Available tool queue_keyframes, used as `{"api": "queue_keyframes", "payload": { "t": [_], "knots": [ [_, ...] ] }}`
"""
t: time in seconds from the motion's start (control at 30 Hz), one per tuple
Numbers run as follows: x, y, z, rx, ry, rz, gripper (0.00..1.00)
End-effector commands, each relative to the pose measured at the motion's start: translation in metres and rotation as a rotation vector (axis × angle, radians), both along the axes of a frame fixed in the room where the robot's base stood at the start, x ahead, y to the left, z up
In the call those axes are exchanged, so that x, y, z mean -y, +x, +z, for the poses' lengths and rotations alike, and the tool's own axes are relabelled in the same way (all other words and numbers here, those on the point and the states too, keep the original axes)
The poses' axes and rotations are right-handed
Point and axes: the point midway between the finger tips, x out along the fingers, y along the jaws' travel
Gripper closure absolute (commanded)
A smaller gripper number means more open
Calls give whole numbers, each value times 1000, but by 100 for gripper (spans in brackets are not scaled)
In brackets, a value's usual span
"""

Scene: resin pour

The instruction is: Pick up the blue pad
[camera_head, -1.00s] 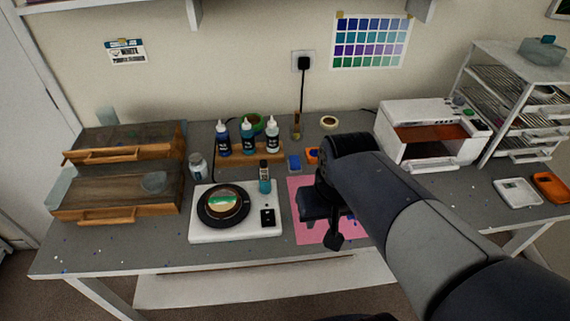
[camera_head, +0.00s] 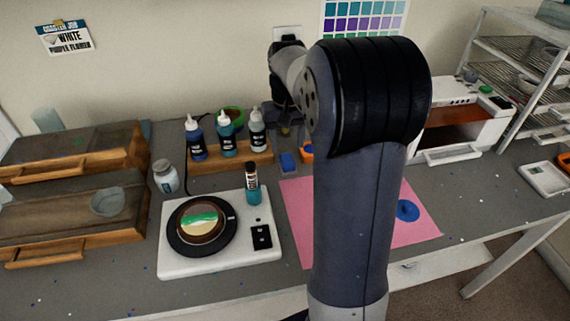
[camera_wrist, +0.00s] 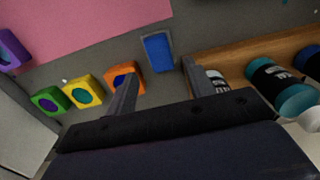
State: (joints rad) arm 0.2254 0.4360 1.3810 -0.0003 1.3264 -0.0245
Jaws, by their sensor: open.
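The blue pad (camera_head: 288,162) is a small flat rectangle lying on the grey table, between the wooden bottle stand and an orange piece, just behind the pink mat. In the wrist view the blue pad (camera_wrist: 158,52) shows whole, just beyond and between my two fingertips. My gripper (camera_wrist: 160,68) is open with nothing between its fingers.
In the wrist view an orange piece (camera_wrist: 126,82) is close by the left finger. The wooden stand (camera_head: 235,158) with several bottles is near the right finger. A scale (camera_head: 180,258), a small bottle (camera_head: 253,190) and the pink mat (camera_head: 295,225) with a blue disc (camera_head: 407,210) lie nearer.

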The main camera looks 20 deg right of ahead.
Motion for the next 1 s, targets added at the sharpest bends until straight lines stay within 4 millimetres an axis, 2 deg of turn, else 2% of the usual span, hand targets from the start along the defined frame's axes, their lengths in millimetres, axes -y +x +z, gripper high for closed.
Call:
{"api": "queue_keyframes", "payload": {
  "t": [0.03,0.27,0.53,0.83,1.0],
  "knots": [
    [0,0,-8,-2,0,0,49],
    [0,-1,-25,-1,0,1,49],
    [0,-1,-64,-1,0,1,49],
    [0,-1,-70,2,0,1,49],
    [0,-1,-69,2,0,1,62]
  ]
}}
